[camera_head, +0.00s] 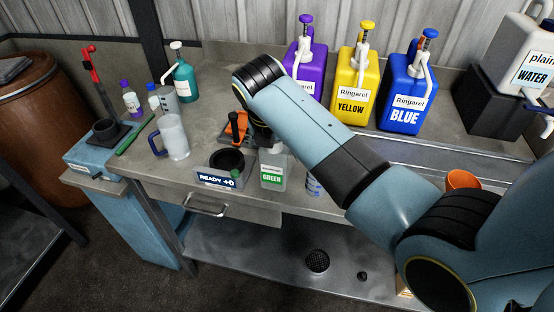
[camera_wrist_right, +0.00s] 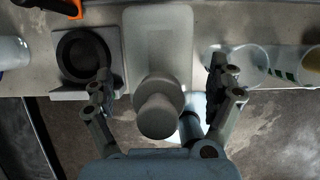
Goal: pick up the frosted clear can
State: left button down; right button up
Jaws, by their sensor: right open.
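The frosted clear can (camera_head: 272,181), with a green "GREEN" label, stands upright near the front edge of the bench. My right gripper (camera_head: 262,138) is above it, pointing down, and partly hides its top. In the wrist view the pale can (camera_wrist_right: 157,40) with its round cap lies between the two spread fingers of my right gripper (camera_wrist_right: 162,92). The fingers are open, with a gap showing on both sides of the can. My left gripper is not in view.
A black round cup (camera_head: 227,160) on the "READY" unit (camera_head: 217,180) stands close left of the can. A blue-handled jug (camera_head: 173,138) is farther left. Purple, yellow (camera_head: 355,90) and blue pump cans line the back. An orange-handled tool (camera_head: 238,127) lies behind.

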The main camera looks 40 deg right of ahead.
jog(key=shift+w+d+f, duration=0.1)
jog(key=shift+f, duration=0.15)
jog(key=c, duration=1.7)
